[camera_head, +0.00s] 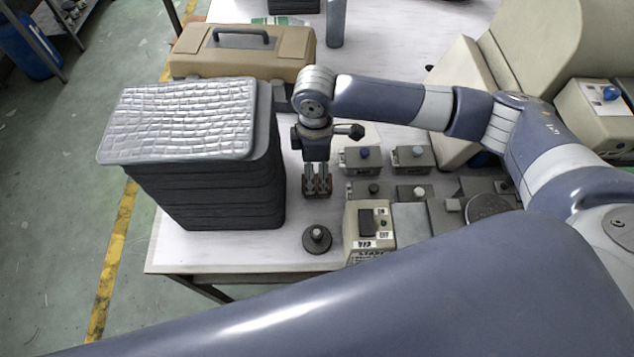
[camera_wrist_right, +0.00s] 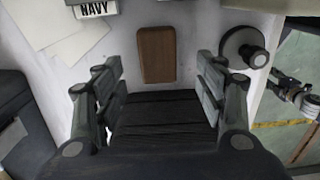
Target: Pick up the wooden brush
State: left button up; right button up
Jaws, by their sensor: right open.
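The wooden brush (camera_wrist_right: 156,54) shows in the right wrist view as a flat brown block on the white table, between and beyond the fingers. Its bristles cannot be made out. In the head view, only bits of brown show at the fingertips of my right gripper (camera_head: 317,190), which mostly hides the brush. The right gripper points down over it, open, with one finger to each side in the wrist view (camera_wrist_right: 148,80). Gaps show between the fingers and the brush.
A stack of dark trays (camera_head: 205,190) with a silvery quilted top stands close left of the gripper. A round dark knob (camera_head: 317,238) stands just in front. Several small control boxes (camera_head: 362,160) are at right. A tan toolbox (camera_head: 240,55) is behind.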

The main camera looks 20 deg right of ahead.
aim_at(317, 181)
notch_tip(317, 181, down, 5)
jog(key=shift+d+p, duration=0.15)
jog(key=shift+p, duration=0.5)
jog(key=shift+w+f, duration=0.1)
jog(key=shift+c, duration=0.6)
pick_arm(q)
jog(key=shift+w+r, duration=0.7)
jog(key=shift+w, duration=0.1)
pick_arm(e)
jog(key=c, duration=1.1)
